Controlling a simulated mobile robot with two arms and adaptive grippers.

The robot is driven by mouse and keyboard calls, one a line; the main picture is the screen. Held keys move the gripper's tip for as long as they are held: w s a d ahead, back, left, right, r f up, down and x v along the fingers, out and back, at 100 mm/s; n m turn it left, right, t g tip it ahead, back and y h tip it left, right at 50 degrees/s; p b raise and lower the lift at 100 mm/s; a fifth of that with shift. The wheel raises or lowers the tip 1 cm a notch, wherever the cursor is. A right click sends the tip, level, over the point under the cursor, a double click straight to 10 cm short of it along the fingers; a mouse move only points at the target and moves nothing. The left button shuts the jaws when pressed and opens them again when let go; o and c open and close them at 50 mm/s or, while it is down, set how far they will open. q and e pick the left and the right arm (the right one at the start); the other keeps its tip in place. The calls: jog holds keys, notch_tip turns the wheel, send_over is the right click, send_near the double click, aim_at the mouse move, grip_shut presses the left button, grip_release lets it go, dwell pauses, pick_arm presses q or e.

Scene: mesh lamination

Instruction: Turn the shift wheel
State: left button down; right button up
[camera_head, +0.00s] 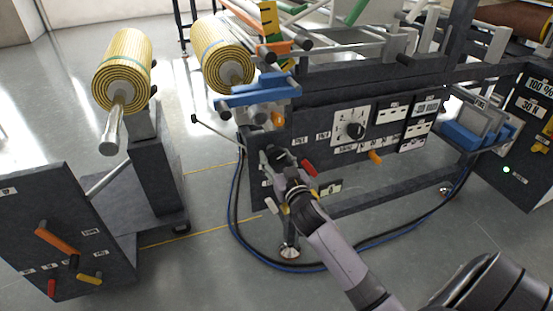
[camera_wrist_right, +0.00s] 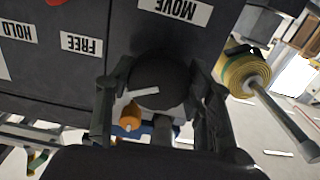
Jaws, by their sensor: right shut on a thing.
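The shift wheel appears to be the dark round knob with a white mark (camera_wrist_right: 158,88), in the middle of the right wrist view on the dark machine panel. My right gripper (camera_wrist_right: 158,98) has one finger on each side of it and is shut on it. In the head view my right gripper (camera_head: 279,162) is at the left end of the machine's front panel (camera_head: 315,120), and it hides most of the wheel. Labels reading MOVE, FREE and HOLD are near the wheel in the wrist view. My left gripper is not in view.
A red handle (camera_head: 309,168) and an orange handle (camera_head: 279,119) are close to the right gripper. A black dial knob (camera_head: 355,130) is further right. Yellow rolls (camera_head: 122,68) stand at the left. Blue and black hoses (camera_head: 236,225) lie on the floor below.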

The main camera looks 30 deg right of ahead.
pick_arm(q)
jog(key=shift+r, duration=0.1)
pick_arm(e)
jog(key=n+p, duration=0.2)
jog(key=n, duration=0.2)
jog(key=shift+r+n, duration=0.15)
jog(key=shift+n, duration=0.15)
jog(key=n+p, duration=0.2)
jog(key=n, duration=0.2)
jog(key=shift+d+n, duration=0.1)
jog(key=shift+n, duration=0.2)
jog(key=n, duration=0.4)
jog(key=shift+p, duration=0.4)
pick_arm(q)
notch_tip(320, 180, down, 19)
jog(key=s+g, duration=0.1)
jog(key=shift+p, duration=0.35)
pick_arm(e)
jog(key=n, duration=0.6)
jog(key=shift+n, duration=0.3)
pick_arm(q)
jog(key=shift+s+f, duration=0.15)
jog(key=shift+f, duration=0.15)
